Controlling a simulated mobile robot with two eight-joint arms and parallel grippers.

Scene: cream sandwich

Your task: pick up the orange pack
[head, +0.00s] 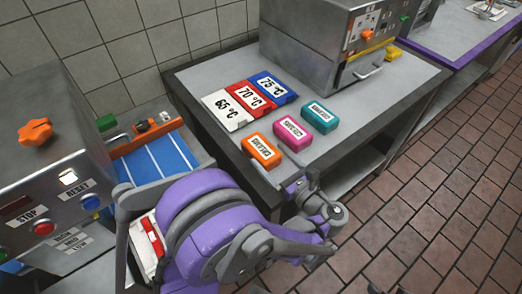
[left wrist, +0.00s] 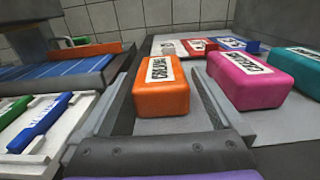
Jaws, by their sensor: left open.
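The orange pack (head: 262,150) lies on the grey counter with a white label on top, left of the pink pack (head: 292,133) and the teal pack (head: 320,118). In the left wrist view the orange pack (left wrist: 162,88) shows between the two finger lines of my left gripper (left wrist: 160,78), with the pink pack (left wrist: 250,80) to the right. My left gripper (head: 302,188) is open and empty at the counter's near edge in the head view. The gap between its fingertips and the orange pack is hard to judge. My right gripper is not in view.
White, red (head: 250,95) and blue temperature cards lie behind the packs. A steel machine (head: 325,45) stands at the back of the counter. A control panel with knobs and buttons (head: 50,190) is at left. A white tray (left wrist: 45,130) with coloured items is at left.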

